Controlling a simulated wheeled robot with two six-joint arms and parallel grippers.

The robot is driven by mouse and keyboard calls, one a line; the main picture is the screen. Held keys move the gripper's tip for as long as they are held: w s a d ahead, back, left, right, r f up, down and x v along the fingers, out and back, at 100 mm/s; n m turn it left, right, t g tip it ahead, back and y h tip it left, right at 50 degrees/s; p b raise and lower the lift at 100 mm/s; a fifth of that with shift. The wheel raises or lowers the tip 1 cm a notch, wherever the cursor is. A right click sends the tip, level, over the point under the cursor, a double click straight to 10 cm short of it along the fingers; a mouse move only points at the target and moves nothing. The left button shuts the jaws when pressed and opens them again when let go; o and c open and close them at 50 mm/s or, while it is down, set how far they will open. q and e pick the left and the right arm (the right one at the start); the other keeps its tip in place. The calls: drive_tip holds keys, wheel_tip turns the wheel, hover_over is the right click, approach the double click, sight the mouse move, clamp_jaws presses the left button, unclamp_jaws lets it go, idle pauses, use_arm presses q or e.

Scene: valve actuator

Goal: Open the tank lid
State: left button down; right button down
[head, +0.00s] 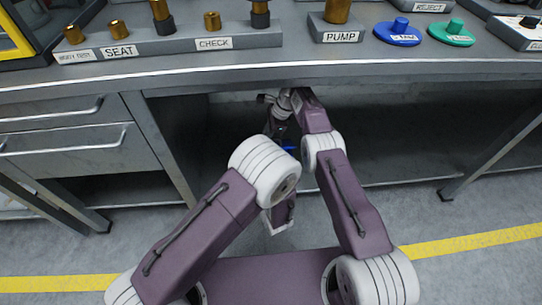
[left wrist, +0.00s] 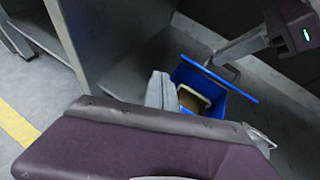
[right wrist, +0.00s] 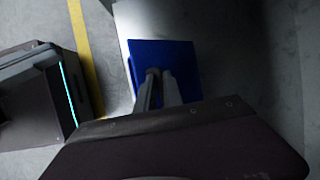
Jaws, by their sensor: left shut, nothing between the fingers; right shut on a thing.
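The blue tank (left wrist: 236,106) sits under the bench in the left wrist view, with its tan inside (left wrist: 193,100) exposed. Its blue lid (left wrist: 241,92) shows almost edge-on there, raised off the opening. In the right wrist view the lid (right wrist: 180,55) shows as a flat blue panel. My right gripper (right wrist: 157,76) is shut at the lid, on what seems to be its handle, which the fingers mostly hide. My left gripper (left wrist: 160,78) is shut and empty, just left of the tank. In the head view my arms hide nearly all of the tank.
The bench top (head: 350,72) overhangs the shelf space where both arms reach. A drawer cabinet (head: 85,140) stands at the left, and a bench leg (head: 490,155) at the right. Valve parts, a pump block (head: 336,28) and coloured discs stand on the bench.

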use_arm(q)
drive_tip(key=s+d+f+m+t+h, duration=0.1)
drive_tip(key=d+f+m+h, duration=0.3)
drive_tip(key=d, duration=0.5)
use_arm(e)
drive_tip(key=shift+w+d+f, duration=0.15)
drive_tip(key=shift+d+f, duration=0.05)
drive_tip(key=shift+f, duration=0.15)
use_arm(q)
drive_tip(key=shift+m+h, duration=0.3)
drive_tip(key=shift+m, duration=0.2)
drive_tip(key=w, duration=0.7)
drive_tip(key=w+f, duration=0.1)
drive_tip(key=w, duration=0.2)
drive_tip(key=shift+w+d, duration=0.1)
drive_tip(key=shift+w, duration=0.2)
drive_tip(key=shift+w+r, duration=0.4)
drive_tip(key=shift+r, duration=0.1)
